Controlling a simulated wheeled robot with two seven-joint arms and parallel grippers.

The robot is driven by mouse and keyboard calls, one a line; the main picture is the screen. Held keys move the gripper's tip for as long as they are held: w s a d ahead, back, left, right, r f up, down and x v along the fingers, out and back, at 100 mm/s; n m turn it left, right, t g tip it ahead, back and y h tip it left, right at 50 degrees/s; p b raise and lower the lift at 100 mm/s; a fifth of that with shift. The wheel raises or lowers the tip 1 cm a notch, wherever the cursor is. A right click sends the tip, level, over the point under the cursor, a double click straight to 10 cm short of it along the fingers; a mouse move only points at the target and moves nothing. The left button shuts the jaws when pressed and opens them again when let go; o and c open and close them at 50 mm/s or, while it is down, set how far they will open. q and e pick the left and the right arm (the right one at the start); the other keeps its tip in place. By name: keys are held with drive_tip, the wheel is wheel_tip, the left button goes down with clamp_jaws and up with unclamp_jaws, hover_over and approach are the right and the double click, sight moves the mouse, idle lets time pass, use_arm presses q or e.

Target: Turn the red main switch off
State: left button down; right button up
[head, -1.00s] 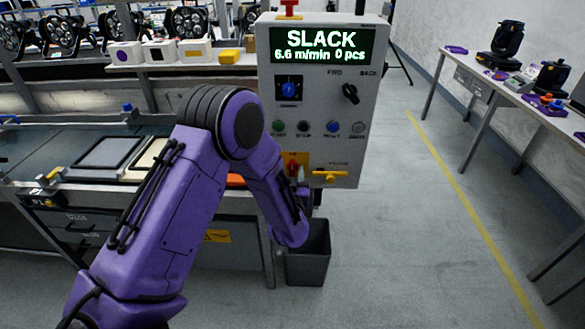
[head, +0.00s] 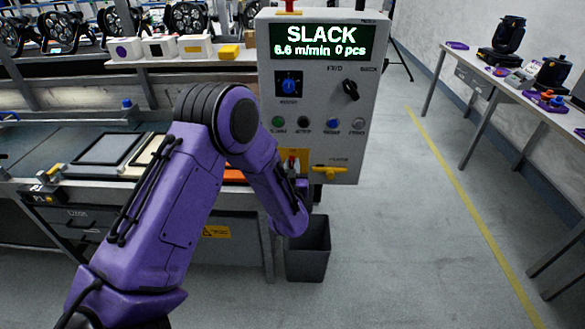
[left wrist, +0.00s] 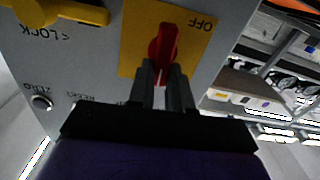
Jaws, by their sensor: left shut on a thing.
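The control panel (head: 318,105) stands upright in the middle of the head view. Its red main switch (head: 291,160) sits on a yellow plate at the panel's lower left, partly hidden by my left arm. In the left wrist view the red switch handle (left wrist: 163,45) stands out from the yellow plate (left wrist: 140,32), with the word OFF near one corner. My left gripper (left wrist: 167,72) is shut on the red handle, one dark finger on each side. In the head view the left gripper (head: 296,178) is mostly hidden by its wrist. My right gripper is not in view.
A yellow lever (head: 330,170), labelled LOCK in the wrist view, is right beside the switch. A row of buttons (head: 303,122) lies above. A dark bin (head: 308,250) stands below the panel. A conveyor bench (head: 60,150) is left; open floor is right.

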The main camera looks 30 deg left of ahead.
use_arm(q)
drive_tip(key=shift+s+a+f+n+b, duration=0.1)
drive_tip(key=shift+a+f+n+b, duration=0.15)
drive_tip(key=shift+n+b, duration=1.85)
drive_tip(key=shift+s+a+f+n+b, duration=0.15)
drive_tip(key=shift+f+n+b, duration=0.3)
drive_tip(key=shift+n, duration=3.2)
drive_tip(key=shift+s+a+f+n+b, duration=0.1)
drive_tip(key=shift+a+f+n+b, duration=0.1)
drive_tip(key=shift+n+b, duration=1.95)
drive_tip(key=shift+r+n+p, duration=0.1)
drive_tip(key=shift+n+p, duration=0.55)
drive_tip(key=shift+n, duration=0.15)
drive_tip(key=c, duration=1)
unclamp_jaws()
drive_tip(key=shift+c, duration=0.2)
